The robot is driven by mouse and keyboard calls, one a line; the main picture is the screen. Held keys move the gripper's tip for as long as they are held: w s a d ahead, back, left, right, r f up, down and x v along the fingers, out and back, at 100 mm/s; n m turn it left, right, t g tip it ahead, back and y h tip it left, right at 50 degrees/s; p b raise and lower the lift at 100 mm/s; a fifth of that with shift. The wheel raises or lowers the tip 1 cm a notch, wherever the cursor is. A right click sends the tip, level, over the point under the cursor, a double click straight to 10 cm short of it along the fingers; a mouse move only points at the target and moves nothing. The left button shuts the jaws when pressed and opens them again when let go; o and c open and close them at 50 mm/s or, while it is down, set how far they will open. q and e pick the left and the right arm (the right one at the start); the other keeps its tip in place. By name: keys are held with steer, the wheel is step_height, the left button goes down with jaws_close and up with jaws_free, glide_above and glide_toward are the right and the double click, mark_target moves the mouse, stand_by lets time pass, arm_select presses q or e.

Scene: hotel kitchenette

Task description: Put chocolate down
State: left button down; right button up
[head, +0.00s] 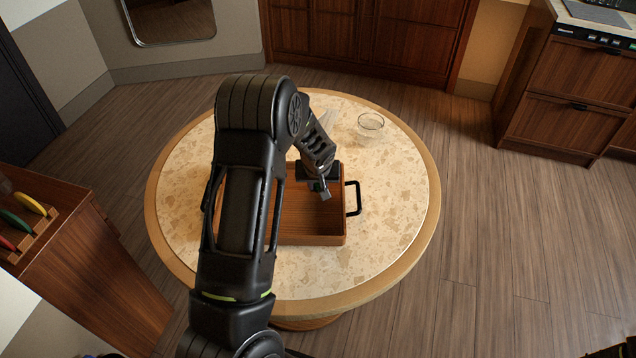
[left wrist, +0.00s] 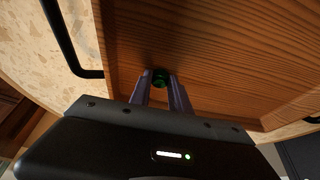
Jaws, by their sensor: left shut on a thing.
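My left gripper (head: 321,190) reaches down over the wooden tray (head: 312,240) on the round table. In the left wrist view, my left gripper (left wrist: 161,88) is shut on a small dark green chocolate (left wrist: 160,76), with the tray's wood floor (left wrist: 225,50) beyond it. Only a small part of the chocolate shows between the fingertips. In the head view a tiny bit of green shows at the fingertips. I cannot tell whether the chocolate touches the tray floor.
The round speckled table (head: 395,205) has free room on the right. A clear glass bowl (head: 370,124) stands at its back right. The tray has a black handle (head: 353,198) on its right side. My left arm hides the tray's left part. A wooden cabinet (head: 95,265) stands at left.

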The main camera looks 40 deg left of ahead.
arm_select(q)
steer(key=c, duration=1.7)
jaws_free()
steer(key=shift+f, duration=0.15)
steer(key=o, duration=0.5)
steer(key=shift+r, duration=0.3)
steer(key=b+v, duration=0.1)
steer(key=v, duration=1.1)
steer(key=shift+b, duration=0.3)
